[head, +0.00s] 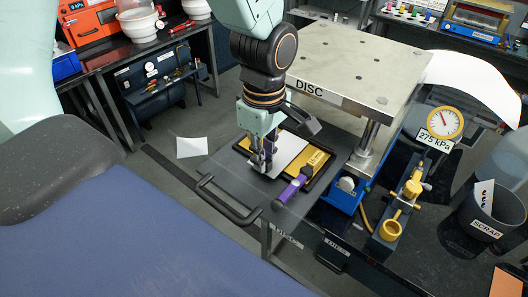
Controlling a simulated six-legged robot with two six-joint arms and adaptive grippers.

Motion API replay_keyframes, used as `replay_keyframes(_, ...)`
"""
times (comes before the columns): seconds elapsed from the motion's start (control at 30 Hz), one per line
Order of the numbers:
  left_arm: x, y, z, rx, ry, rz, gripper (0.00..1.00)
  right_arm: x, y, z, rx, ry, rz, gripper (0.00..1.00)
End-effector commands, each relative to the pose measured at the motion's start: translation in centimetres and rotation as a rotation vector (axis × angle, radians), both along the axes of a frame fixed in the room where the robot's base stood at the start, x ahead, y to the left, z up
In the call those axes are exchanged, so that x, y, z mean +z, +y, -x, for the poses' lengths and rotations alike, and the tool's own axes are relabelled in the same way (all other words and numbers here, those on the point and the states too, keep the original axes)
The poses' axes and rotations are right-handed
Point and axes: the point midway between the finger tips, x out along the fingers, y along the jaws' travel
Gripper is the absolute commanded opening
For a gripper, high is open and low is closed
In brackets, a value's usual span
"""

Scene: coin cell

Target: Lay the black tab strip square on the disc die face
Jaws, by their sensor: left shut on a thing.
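My left gripper (263,165) reaches down from the top to the left edge of a pale sheet (290,150) on the pull-out tray. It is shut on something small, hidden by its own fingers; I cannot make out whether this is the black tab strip. The pale sheet lies in a dark-rimmed yellow frame (317,161) on the grey tray (225,170). The press marked DISC (345,60) stands behind, its thick metal plate above the tray's back. I cannot pick out the disc die face. My right gripper is not in view.
A purple-handled tool (293,187) lies at the tray's front right. The tray's black handle (229,205) sticks out in front. To the right are a brass fitting (403,205), a gauge reading 275 kPa (444,122) and a SCRAP bin (487,222).

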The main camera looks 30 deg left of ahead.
Motion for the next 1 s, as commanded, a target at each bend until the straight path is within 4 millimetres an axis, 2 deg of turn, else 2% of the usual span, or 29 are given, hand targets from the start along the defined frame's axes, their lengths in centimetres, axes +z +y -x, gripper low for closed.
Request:
replay_keyframes(0.77, -0.2, -0.03, -0.06, 0.001, 0.0, 0.0, 0.0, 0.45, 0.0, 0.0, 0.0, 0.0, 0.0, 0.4)
replay_keyframes(0.8, -0.2, -0.03, -0.06, 0.001, 0.0, 0.0, 0.18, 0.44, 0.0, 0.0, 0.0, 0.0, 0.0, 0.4)
replay_keyframes(1.0, -0.2, -0.03, -0.06, 0.001, -0.001, 0.0, 0.35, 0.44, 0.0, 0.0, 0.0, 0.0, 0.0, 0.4)
